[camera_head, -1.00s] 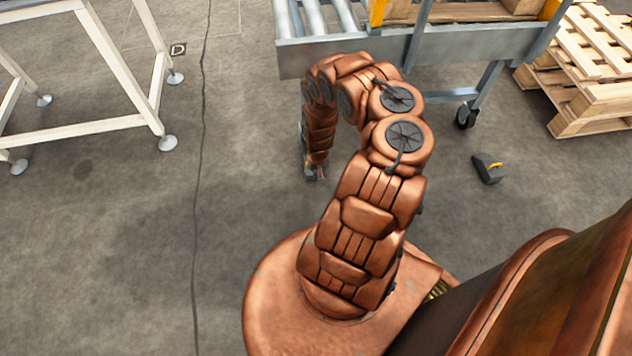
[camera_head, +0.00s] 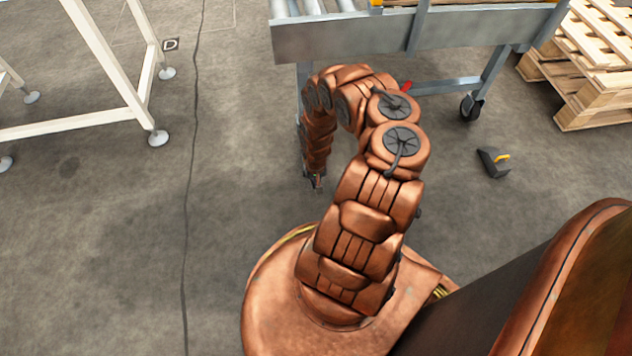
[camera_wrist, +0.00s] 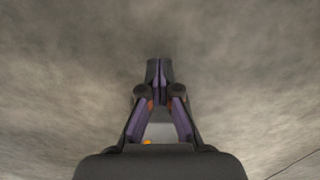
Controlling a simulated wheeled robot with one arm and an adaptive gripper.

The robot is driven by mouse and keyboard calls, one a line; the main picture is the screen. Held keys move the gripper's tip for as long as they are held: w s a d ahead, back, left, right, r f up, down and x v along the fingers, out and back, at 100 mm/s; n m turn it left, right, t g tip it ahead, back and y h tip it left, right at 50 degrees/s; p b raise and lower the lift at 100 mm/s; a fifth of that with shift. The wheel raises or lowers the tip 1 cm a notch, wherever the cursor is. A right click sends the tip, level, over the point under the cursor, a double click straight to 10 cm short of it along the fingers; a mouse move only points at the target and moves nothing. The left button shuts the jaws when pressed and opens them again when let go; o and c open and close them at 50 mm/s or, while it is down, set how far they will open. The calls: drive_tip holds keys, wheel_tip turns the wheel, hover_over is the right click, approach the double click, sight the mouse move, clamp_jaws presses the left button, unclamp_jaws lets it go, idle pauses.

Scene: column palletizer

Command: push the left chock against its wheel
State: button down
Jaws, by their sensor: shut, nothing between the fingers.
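My gripper (camera_head: 317,184) points down close to the floor, in front of the cart's left end. In the wrist view its fingers (camera_wrist: 159,80) are together and empty, over bare floor. A small yellow spot (camera_wrist: 147,142) shows between its linkages; I cannot tell whether it belongs to a chock. The left chock and the left wheel cannot be made out in the head view, where my arm covers that area. The other chock (camera_head: 493,162), dark with a yellow handle, lies on the floor at the right, apart from the cart's right wheel (camera_head: 472,107).
The roller-topped cart (camera_head: 345,42) stands at the back, with a red part (camera_head: 407,86) beside my arm. Wooden pallets (camera_head: 590,95) are stacked at the right. A white frame (camera_head: 75,127) stands at the left. The floor between frame and gripper is clear.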

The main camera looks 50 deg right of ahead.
drive_tip(key=shift+w+d+f+b, duration=0.1)
drive_tip(key=shift+w+d+b, duration=0.3)
drive_tip(key=shift+w+d, duration=0.35)
drive_tip(key=shift+w+d+f+b, duration=0.1)
drive_tip(key=shift+w+d+b, duration=0.35)
drive_tip(key=shift+w, duration=0.4)
drive_tip(key=shift+w, duration=0.1)
drive_tip(key=shift+w+d, duration=0.55)
drive_tip(key=shift+w, duration=0.2)
drive_tip(key=shift+w+d+r, duration=0.25)
drive_tip(key=shift+w+d, duration=0.7)
drive_tip(key=shift+w, duration=0.05)
drive_tip(key=shift+s, duration=0.1)
drive_tip(key=s+a+p, duration=0.1)
drive_tip(key=s+a, duration=0.1)
drive_tip(key=s+a+r+p, duration=0.1)
drive_tip(key=s, duration=0.1)
drive_tip(key=shift+s+a+p, duration=0.3)
drive_tip(key=shift+a+p, duration=0.05)
drive_tip(key=shift+p, duration=0.05)
wheel_tip(320, 180, up, 8)
drive_tip(key=p, duration=0.5)
drive_tip(key=shift+s+a+r+p, duration=0.25)
drive_tip(key=shift+p, duration=0.15)
